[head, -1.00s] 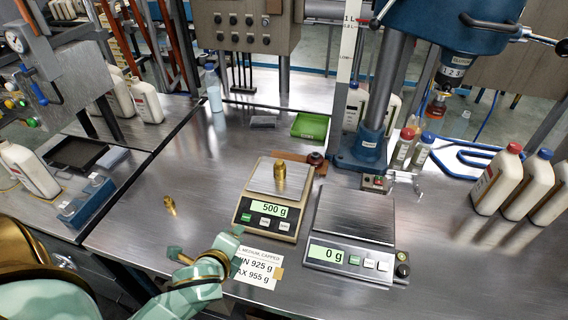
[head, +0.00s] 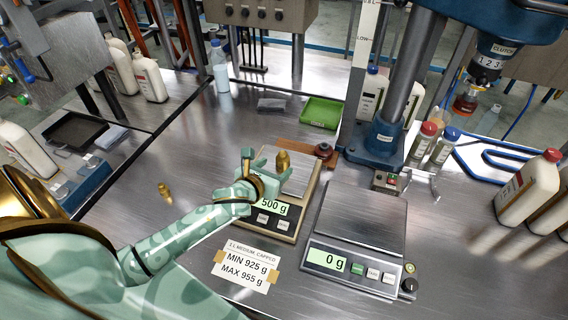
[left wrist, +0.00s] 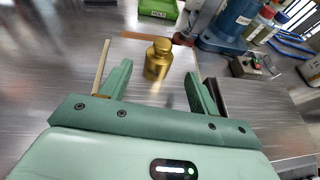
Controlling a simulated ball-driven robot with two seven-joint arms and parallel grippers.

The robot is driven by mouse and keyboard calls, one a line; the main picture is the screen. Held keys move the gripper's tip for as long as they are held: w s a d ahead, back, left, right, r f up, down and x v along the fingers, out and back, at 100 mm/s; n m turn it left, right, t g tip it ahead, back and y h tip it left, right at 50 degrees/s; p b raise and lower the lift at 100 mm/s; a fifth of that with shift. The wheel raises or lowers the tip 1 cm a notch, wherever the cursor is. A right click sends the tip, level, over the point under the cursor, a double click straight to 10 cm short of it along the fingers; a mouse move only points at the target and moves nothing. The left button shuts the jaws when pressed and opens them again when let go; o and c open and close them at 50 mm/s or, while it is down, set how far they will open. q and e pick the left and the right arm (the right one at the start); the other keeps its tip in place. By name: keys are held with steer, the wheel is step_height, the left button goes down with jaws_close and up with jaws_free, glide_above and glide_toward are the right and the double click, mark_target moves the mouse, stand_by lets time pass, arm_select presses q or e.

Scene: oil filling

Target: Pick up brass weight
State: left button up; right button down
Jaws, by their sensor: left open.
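A brass weight (head: 282,161) stands upright on the pan of the left scale (head: 298,183), whose display reads 500 g. In the left wrist view the brass weight (left wrist: 158,60) shows ahead of and between the two fingers. Whether a finger touches the weight cannot be told. My right gripper is not in view.
A second scale (head: 356,262) reading 0 g stands to the right. A paper label (head: 246,265) lies in front. A green tray (head: 321,113) and a blue drill-press base (head: 376,142) are behind. White bottles (head: 528,188) stand at right. The bench at left is mostly clear.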

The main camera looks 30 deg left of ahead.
mark_target(279, 162)
arm_select(q)
steer(key=shift+w+f, duration=0.3)
steer(key=shift+w, duration=0.35)
steer(key=b+x, duration=0.2)
steer(key=x, duration=0.3)
steer(key=shift+a, duration=0.15)
steer(key=shift+r, duration=0.1)
